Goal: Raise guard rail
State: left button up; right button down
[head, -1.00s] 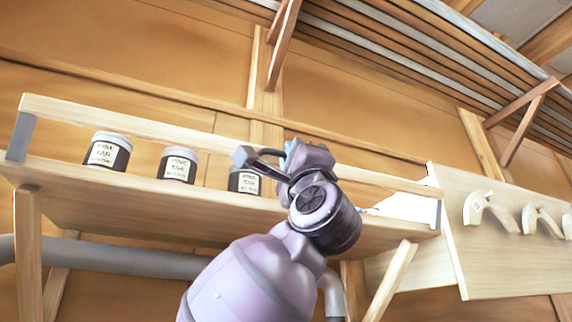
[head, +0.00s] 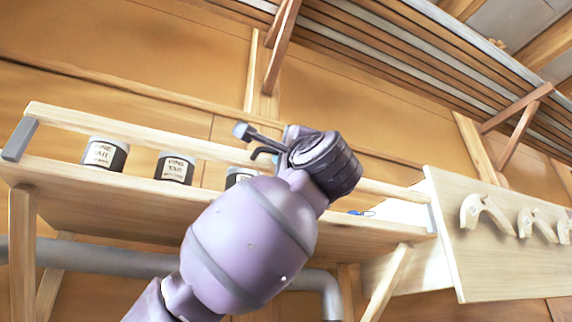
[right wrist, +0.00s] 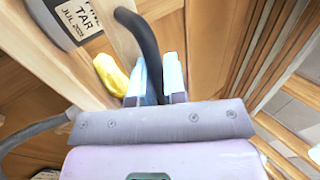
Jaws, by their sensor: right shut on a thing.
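The guard rail (head: 150,137) is a pale wooden bar along the front of the shelf (head: 120,193), above its edge. A grey arm (head: 20,139) carries its left end and leans inward; another grey arm (head: 432,217) is at its right end. My right gripper (head: 288,143) is at the rail's middle, its fingers mostly hidden in the head view. In the right wrist view its pale blue fingers (right wrist: 154,78) are shut around a black curved handle (right wrist: 143,38). My left gripper is not in view.
Dark tar cans stand on the shelf: left (head: 105,154), middle (head: 175,168) and one partly hidden (head: 240,176). A small blue thing (head: 360,212) lies at the right. A panel (head: 480,245) with curved wooden pieces is beyond. A yellow thing (right wrist: 110,73) is near my fingers.

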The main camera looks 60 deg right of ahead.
jog(key=c, duration=1.2)
grip_release()
jog(key=b+v, duration=0.3)
jog(key=v, duration=0.7)
jog(key=shift+s+a+f, duration=0.15)
jog(key=shift+s+f, duration=0.05)
jog(key=shift+s, duration=0.1)
